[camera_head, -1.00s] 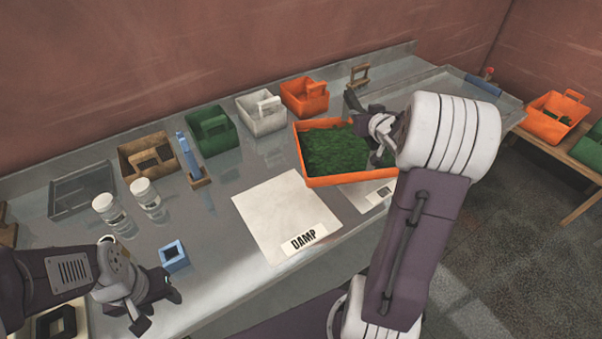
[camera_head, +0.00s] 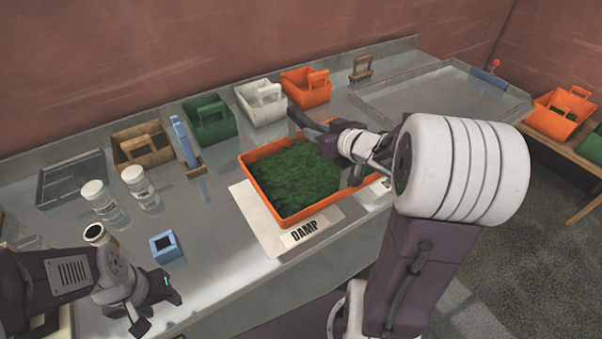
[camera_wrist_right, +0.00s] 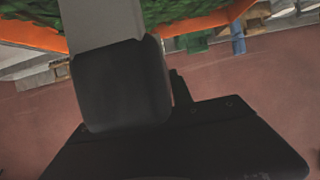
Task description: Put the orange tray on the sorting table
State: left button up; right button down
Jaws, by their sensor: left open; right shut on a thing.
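The orange tray (camera_head: 262,192), filled with green leafy material (camera_head: 300,172), is over the white sheet marked DAMP (camera_head: 262,234) on the metal table (camera_head: 235,285). It covers much of the sheet; I cannot tell whether it touches it. My right gripper (camera_head: 336,150) is shut on the tray's right side, its grip partly hidden by the wrist. In the right wrist view the orange rim (camera_wrist_right: 215,20) and green contents (camera_wrist_right: 180,10) show beside a finger. My left gripper (camera_head: 157,306) is open and empty at the table's front left.
A blue square holder (camera_head: 166,247) and two clear jars (camera_head: 139,186) stand near my left gripper. Brown, green, white and orange caddies (camera_head: 307,88) line the back. A clear shallow tray (camera_head: 440,92) is at the right. A side bench holds more caddies (camera_head: 562,112).

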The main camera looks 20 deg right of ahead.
pick_arm(q)
jog(key=shift+d, duration=0.1)
pick_arm(e)
jog(key=shift+w+d+f, duration=0.1)
jog(key=shift+w, duration=0.05)
pick_arm(q)
jog(key=shift+w+f+b, duration=0.1)
jog(key=shift+f+b, duration=0.85)
pick_arm(e)
send_over(299, 137)
jog(key=s, duration=0.1)
notch_tip(299, 137, down, 7)
jog(key=shift+s+d+r, duration=0.1)
jog(key=shift+s+d, duration=0.05)
pick_arm(q)
jog(key=shift+f+b, duration=0.5)
jog(key=shift+b, duration=0.05)
pick_arm(e)
notch_tip(299, 137, down, 4)
jog(key=shift+s+r, duration=0.1)
jog(key=shift+s, duration=0.05)
pick_arm(q)
jog(key=shift+f, duration=0.15)
pick_arm(e)
jog(key=shift+f, duration=0.25)
jog(key=c, duration=1.1)
grip_release()
